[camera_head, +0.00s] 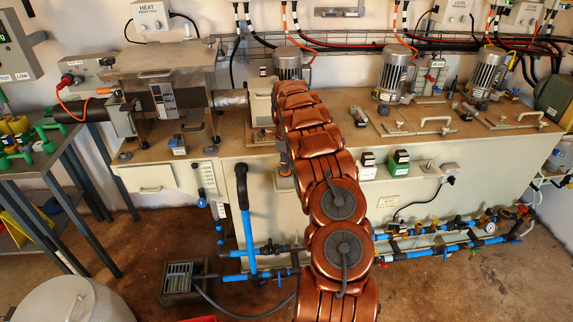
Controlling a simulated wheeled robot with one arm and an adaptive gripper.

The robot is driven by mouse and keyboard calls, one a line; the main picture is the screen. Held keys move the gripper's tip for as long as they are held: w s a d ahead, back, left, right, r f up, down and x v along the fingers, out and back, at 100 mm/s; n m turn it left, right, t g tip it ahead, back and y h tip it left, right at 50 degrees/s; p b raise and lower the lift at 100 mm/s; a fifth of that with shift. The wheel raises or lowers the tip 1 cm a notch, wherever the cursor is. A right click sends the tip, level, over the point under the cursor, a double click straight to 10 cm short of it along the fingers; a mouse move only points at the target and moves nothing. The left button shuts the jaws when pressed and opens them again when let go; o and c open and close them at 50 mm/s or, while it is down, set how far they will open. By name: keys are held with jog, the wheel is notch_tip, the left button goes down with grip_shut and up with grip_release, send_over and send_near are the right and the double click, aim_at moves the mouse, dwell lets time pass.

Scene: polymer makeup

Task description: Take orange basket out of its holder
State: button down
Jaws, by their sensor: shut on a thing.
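My copper-coloured arm rises from the bottom middle of the head view and reaches over the long beige machine cabinet (465,160). Its far end bends down at the cabinet's left-middle part. My gripper is hidden behind the arm links, so its fingers and anything in them do not show. I cannot make out an orange basket or its holder in this view.
Several motors, one of them here (395,72), stand on the cabinet top. Blue pipes (455,242) run along its front. A green-piped rack (45,160) is at left, a round grey lid (75,300) at bottom left. Brown floor lies clear at bottom right.

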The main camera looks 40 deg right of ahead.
jog(key=shift+r, duration=0.7)
dwell(0.5)
jog(key=shift+r, duration=3.05)
jog(key=shift+w, duration=0.1)
